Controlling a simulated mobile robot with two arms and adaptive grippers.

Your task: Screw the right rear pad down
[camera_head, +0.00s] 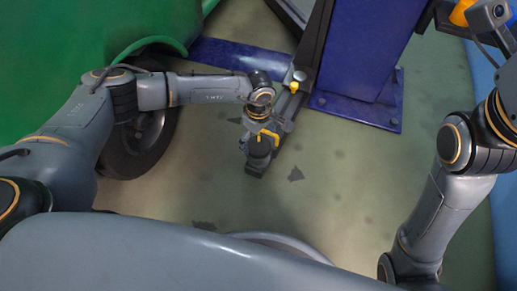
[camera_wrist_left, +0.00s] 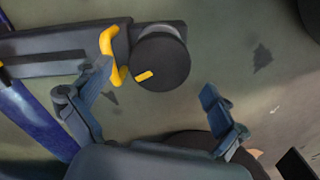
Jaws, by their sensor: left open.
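A round black pad (camera_head: 259,148) sits at the end of a dark lift arm (camera_head: 295,103) low over the floor. In the left wrist view the pad (camera_wrist_left: 163,62) shows from above, with a small yellow mark on its top and a yellow bracket (camera_wrist_left: 111,50) beside it. My left gripper (camera_head: 266,127) is right at the pad, partly hiding the lift arm's end. In the wrist view its two fingers (camera_wrist_left: 157,88) are spread wide, one on each side of the pad's near edge, and do not close on it. My right gripper is not visible; only its arm and wrist show.
A green vehicle (camera_head: 60,50) with a black wheel (camera_head: 140,140) stands at the left, close to my left arm. A blue lift post (camera_head: 365,45) with a bolted base plate stands behind the pad. The floor (camera_head: 330,200) right of the pad is clear.

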